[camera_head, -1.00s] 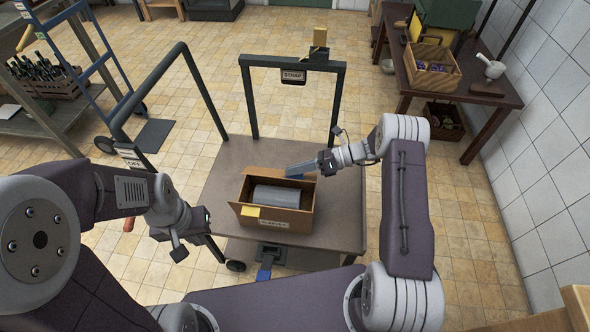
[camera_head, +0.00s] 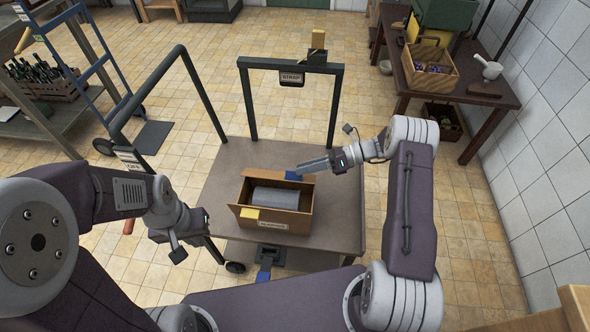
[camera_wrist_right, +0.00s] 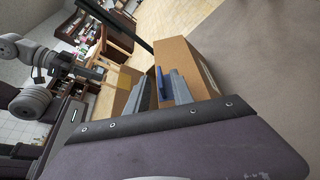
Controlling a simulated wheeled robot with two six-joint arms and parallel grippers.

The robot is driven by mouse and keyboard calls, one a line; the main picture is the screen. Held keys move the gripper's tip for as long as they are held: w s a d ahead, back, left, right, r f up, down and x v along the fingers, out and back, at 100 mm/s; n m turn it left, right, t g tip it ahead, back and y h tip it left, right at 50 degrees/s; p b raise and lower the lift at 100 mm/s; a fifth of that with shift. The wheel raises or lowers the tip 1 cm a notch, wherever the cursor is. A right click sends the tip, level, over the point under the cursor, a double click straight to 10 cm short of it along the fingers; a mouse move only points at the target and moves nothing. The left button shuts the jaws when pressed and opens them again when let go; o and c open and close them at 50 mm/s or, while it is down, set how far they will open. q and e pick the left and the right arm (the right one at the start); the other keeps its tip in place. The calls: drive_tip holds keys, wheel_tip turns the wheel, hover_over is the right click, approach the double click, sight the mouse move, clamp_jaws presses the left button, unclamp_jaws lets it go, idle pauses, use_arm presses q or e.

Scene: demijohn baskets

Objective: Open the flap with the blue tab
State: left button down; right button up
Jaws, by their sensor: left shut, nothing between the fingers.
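A brown cardboard box (camera_head: 297,222) stands on a grey-brown cart top and holds a grey cylinder (camera_head: 275,197). A blue tab (camera_head: 293,176) shows at the box's far edge, on the flap there; how far that flap is raised is hard to tell. It also shows in the wrist view (camera_wrist_right: 160,83). A yellow tab (camera_head: 249,213) is at the near left corner. My right gripper (camera_head: 300,166) is just above and right of the blue tab, its fingers (camera_wrist_right: 160,92) apart with the tab seen between their tips; contact is unclear. My left gripper (camera_head: 204,224) is shut and empty, left of the cart.
The cart (camera_head: 337,215) has a dark rail frame (camera_head: 249,100) at its far side and a handle rail at left. A side table (camera_head: 500,97) with a crate stands at right. A blue hand truck (camera_head: 100,75) is at left. The cart top right of the box is clear.

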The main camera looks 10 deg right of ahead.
drive_tip(key=v, duration=0.5)
drive_tip(key=shift+d+r, duration=0.1)
drive_tip(key=shift+d, duration=0.1)
drive_tip(key=shift+c, duration=0.6)
drive_tip(key=s+f+b, duration=0.1)
drive_tip(key=f, duration=0.1)
drive_tip(key=s+d+f+m+t+y+b, duration=0.1)
drive_tip(key=s+f+b, duration=0.1)
drive_tip(key=s+f+t+y+b, duration=0.1)
drive_tip(key=s+f+b, duration=0.1)
drive_tip(key=f, duration=0.1)
drive_tip(key=shift+d+m, duration=0.25)
drive_tip(key=shift+m, duration=0.05)
clamp_jaws()
drive_tip(key=s+d+f+m+t+y+b, duration=0.2)
drive_tip(key=s+f+t+b, duration=0.1)
drive_tip(key=t, duration=0.2)
drive_tip(key=r+x, duration=0.1)
drive_tip(key=x, duration=0.9)
drive_tip(key=shift+a+r+m+t, duration=0.2)
drive_tip(key=shift+a+m+t, duration=0.1)
drive_tip(key=shift+a, duration=0.05)
